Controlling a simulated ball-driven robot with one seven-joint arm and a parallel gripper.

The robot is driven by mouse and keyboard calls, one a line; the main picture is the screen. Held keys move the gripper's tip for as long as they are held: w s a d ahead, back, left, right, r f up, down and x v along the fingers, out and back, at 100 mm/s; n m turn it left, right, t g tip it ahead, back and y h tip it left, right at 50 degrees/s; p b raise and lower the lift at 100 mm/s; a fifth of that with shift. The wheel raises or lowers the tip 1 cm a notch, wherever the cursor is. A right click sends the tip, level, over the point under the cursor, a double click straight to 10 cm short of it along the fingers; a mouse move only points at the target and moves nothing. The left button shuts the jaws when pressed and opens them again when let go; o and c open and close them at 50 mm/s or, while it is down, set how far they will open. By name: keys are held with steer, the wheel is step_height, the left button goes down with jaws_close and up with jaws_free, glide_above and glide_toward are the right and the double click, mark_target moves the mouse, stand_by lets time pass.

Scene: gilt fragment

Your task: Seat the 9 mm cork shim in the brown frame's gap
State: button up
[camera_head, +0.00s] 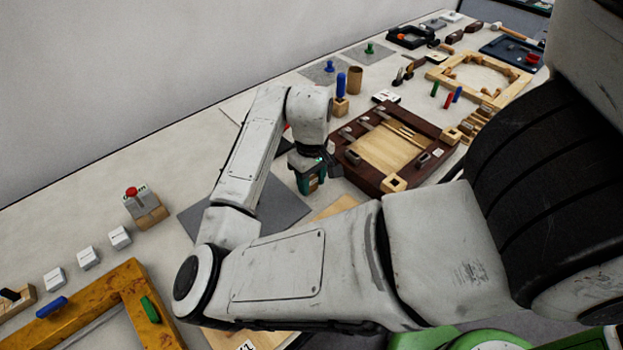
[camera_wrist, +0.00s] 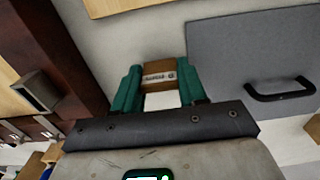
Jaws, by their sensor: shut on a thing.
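My gripper (camera_head: 309,180) hangs from the bent arm, left of the dark brown frame (camera_head: 372,178). In the wrist view my gripper (camera_wrist: 158,88) has its teal fingers closed on a small brown block with a pale printed label, which looks like the cork shim (camera_wrist: 159,68). The label is too small to read surely. The shim is apart from the frame, above the pale table. The brown frame also shows at the left of the wrist view (camera_wrist: 62,45), with a grey metal clip on it. Its pale wooden panel (camera_head: 388,150) lies inside. I cannot make out the gap clearly.
A grey sheet (camera_wrist: 235,50) with a black handle (camera_wrist: 280,90) lies right of my gripper in the wrist view. A wooden block with a blue peg (camera_head: 341,90) stands behind the frame. A yellowish frame (camera_head: 140,290) lies front left. My arm hides part of the table.

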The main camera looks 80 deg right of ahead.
steer(key=shift+f, duration=0.1)
steer(key=o, duration=1)
